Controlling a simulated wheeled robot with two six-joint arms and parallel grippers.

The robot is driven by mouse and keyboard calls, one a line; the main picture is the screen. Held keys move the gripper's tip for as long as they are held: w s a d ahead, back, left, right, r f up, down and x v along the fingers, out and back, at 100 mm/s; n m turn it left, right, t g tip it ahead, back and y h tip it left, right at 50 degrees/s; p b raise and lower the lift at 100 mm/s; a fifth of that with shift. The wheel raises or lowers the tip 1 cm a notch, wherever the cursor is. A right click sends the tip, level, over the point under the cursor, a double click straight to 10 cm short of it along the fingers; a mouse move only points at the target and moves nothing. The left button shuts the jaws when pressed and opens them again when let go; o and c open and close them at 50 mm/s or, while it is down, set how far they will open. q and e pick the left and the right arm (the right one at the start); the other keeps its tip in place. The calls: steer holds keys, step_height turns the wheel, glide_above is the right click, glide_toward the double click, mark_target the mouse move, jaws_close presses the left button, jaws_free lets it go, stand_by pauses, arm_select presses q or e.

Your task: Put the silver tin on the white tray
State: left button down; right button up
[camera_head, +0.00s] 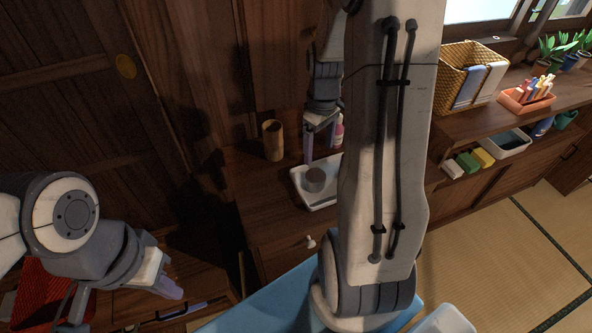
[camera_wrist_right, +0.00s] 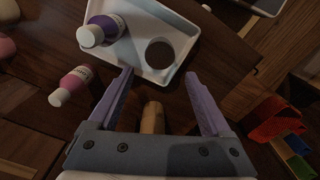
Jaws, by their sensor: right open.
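The silver tin (camera_head: 315,180) stands upright inside the white tray (camera_head: 322,205) on the dark wooden cabinet top. The wrist view shows the round tin (camera_wrist_right: 160,52) against the inside of the tray (camera_wrist_right: 182,22), apart from both fingers. My right gripper (camera_head: 321,148) is open and empty, above the cabinet near the tray's far side; in the wrist view its fingertips (camera_wrist_right: 160,74) point toward the tray. My left gripper (camera_head: 168,286) is low at the left, away from the tray; its finger gap is not clear. My right arm hides the tray's right part.
A bamboo cup (camera_head: 272,140) stands left of the tray. A purple bottle (camera_wrist_right: 106,27) overlaps the tray's corner in the wrist view, with a pink bottle (camera_wrist_right: 72,86) nearby. A wicker basket (camera_head: 462,75) and an orange tray (camera_head: 528,97) are on the right shelf.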

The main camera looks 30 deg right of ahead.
steer(key=s+a+r+n, duration=0.1)
steer(key=a+r, duration=0.1)
steer(key=a, duration=0.7)
steer(key=s+a+r+n, duration=0.1)
steer(key=a+r, duration=0.2)
steer(key=a, duration=0.6)
steer(key=s+a+r+n+y, duration=0.1)
steer(key=s+a+r+n, duration=0.1)
steer(key=s+a, duration=1)
steer(key=shift+s+a+n, duration=0.15)
steer(key=shift+s+n, duration=0.35)
steer(key=shift+s, duration=0.65)
step_height(320, 180, up, 8)
steer(key=p, duration=0.7)
steer(key=shift+p, duration=0.35)
steer(key=shift+f, duration=0.1)
